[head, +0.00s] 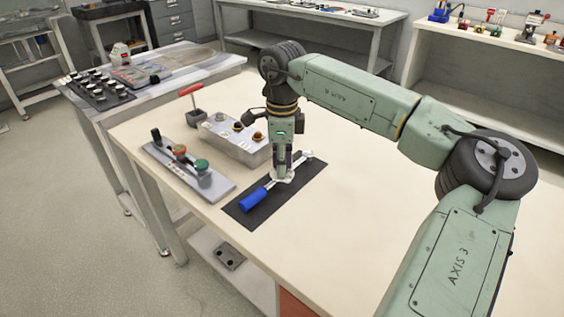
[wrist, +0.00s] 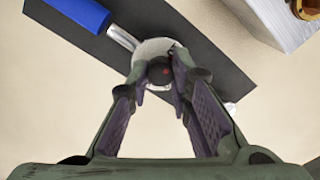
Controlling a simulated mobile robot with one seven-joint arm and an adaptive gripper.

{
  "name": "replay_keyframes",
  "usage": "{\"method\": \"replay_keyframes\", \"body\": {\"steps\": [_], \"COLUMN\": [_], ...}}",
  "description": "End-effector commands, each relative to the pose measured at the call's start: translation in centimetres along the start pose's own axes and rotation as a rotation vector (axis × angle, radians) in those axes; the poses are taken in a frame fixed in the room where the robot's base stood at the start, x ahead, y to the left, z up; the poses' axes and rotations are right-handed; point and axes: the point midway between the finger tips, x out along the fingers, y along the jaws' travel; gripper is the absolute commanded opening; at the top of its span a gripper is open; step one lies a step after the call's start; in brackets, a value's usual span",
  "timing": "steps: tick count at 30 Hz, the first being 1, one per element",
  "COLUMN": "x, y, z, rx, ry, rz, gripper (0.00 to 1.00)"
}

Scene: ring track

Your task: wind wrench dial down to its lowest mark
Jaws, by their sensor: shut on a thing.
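The wrench (head: 255,199) lies on a dark mat (head: 244,217) on the pale table, with its blue handle (head: 253,202) toward the front left and its metal head toward the back right. The blue handle also shows at the top left of the wrist view (wrist: 84,12). The wrench's round pale dial (wrist: 151,47) has a dark knob (wrist: 159,71) at its centre. My gripper (head: 284,176) points down over the dial. In the wrist view my gripper's fingertips (wrist: 162,78) are shut on the dark knob. The dial's marks are too small to read.
A grey box with knobs (head: 236,142) stands behind the mat. A panel with coloured knobs (head: 190,172) lies to the left, near a red-handled lever (head: 193,95). The table to the right of the mat is bare.

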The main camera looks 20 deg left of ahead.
Motion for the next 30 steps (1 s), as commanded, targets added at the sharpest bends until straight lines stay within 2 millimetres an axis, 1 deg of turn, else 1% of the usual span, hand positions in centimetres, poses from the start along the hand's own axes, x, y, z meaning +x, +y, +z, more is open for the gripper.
{"method": "replay_keyframes", "body": {"steps": [4,10,25,26,30], "x": [-0.01,-0.02,-0.01,-0.02,-0.01], "y": [-0.02,-0.02,-0.02,-0.02,-0.02], "z": [0.03,0.04,0.03,0.03,0.03], "rx": [-0.070,-0.123,-0.139,-0.139,-0.139], "ry": [-0.001,-0.001,-0.001,-0.001,-0.001], "rz": [-0.001,-0.001,-0.001,-0.001,-0.001], "gripper": [0.00,0.00,0.00,0.21,0.30]}}
